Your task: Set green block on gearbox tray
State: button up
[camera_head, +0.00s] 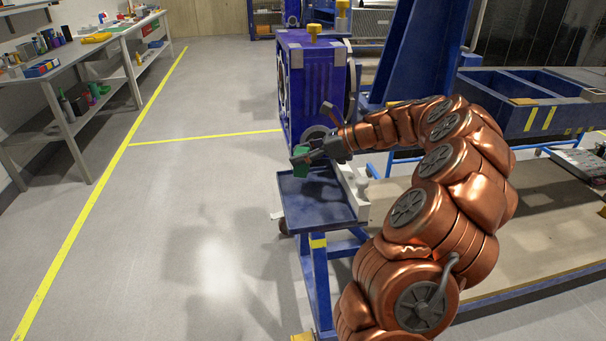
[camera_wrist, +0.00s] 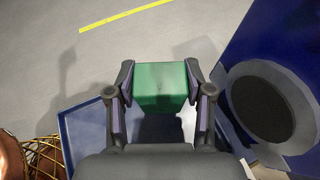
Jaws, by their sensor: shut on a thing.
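The green block (camera_head: 300,168) is held at the end of my arm, above the far part of the blue gearbox tray (camera_head: 318,212). My gripper (camera_head: 303,156) is shut on it. In the wrist view the green block (camera_wrist: 161,87) sits between the two fingers of my gripper (camera_wrist: 160,92), and a strip of the tray (camera_wrist: 84,128) shows below and to the left. The block appears apart from the tray floor, though the exact gap is hard to tell. The tray's visible floor is empty.
A blue gearbox housing (camera_head: 312,85) stands right behind the tray; its round dark opening (camera_wrist: 262,108) is close at the right of the wrist view. A blue upright column (camera_head: 408,50) stands behind my arm. A workbench (camera_head: 75,68) with several items is at left. The floor between is clear.

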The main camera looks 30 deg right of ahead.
aim_at(308, 166)
jog(key=shift+f, duration=2.25)
jog(key=shift+f, duration=0.1)
jog(key=o, duration=1.5)
jog(key=shift+c, duration=0.2)
jog(key=shift+s+d+r, duration=0.2)
jog(key=shift+d+r, duration=0.1)
jog(key=v, duration=1.1)
